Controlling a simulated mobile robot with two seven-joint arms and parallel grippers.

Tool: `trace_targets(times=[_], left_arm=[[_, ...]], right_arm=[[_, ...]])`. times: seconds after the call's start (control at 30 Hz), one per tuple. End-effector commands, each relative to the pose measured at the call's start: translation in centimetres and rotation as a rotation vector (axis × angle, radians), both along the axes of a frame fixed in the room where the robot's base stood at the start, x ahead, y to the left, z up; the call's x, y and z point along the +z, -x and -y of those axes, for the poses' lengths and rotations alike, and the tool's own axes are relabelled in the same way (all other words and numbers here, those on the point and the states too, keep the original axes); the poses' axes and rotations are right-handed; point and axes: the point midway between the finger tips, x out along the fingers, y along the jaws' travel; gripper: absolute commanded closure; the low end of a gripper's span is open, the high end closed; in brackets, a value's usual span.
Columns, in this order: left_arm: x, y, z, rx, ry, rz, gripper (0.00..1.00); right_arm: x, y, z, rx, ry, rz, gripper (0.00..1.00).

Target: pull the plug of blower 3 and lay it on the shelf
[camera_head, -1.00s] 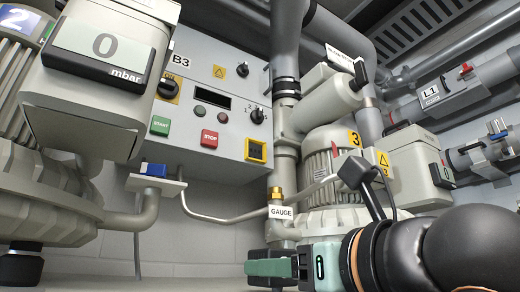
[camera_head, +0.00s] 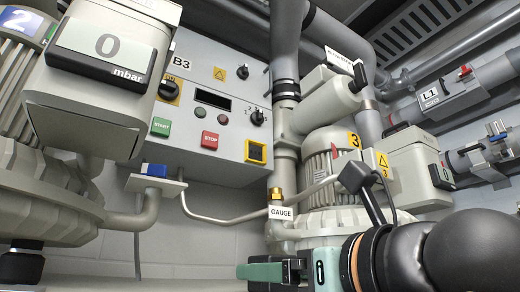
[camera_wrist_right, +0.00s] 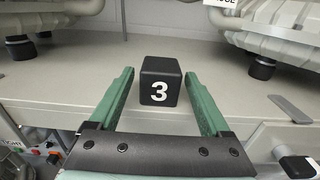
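Blower 3 (camera_head: 330,145), grey and ribbed with a yellow 3 label, stands right of centre in the head view. Its plug, a black block with a white 3 (camera_wrist_right: 160,82), shows in the right wrist view, apparently resting on the pale shelf (camera_wrist_right: 75,85). My right gripper (camera_wrist_right: 159,73) has its green fingers on either side of the plug, with narrow gaps at both sides. My left gripper is not in view.
Panel B3 (camera_head: 212,110) with knobs and buttons hangs behind. Blower 2 (camera_head: 95,80) fills the left side. Rubber blower feet (camera_wrist_right: 262,68) stand at the back of the shelf. A small metal plate (camera_wrist_right: 290,108) lies at right. The shelf around the plug is clear.

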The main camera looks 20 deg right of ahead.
Motion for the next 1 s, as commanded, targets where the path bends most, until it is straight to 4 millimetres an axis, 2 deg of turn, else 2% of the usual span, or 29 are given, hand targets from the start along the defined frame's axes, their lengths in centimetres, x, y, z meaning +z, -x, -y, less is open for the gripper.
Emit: trace_targets(times=[0.47,0.9,1.0], left_arm=[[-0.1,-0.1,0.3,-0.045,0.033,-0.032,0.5],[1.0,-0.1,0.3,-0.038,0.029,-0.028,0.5],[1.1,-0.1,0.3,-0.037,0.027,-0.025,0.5]], right_arm=[[0.0,0.0,0.0,0.0,0.0,-0.001,0.11],[0.2,9.7,1.4,0.0,0.0,0.006,0.11],[0.2,11.0,1.6,-0.003,0.0,0.005,0.11]])
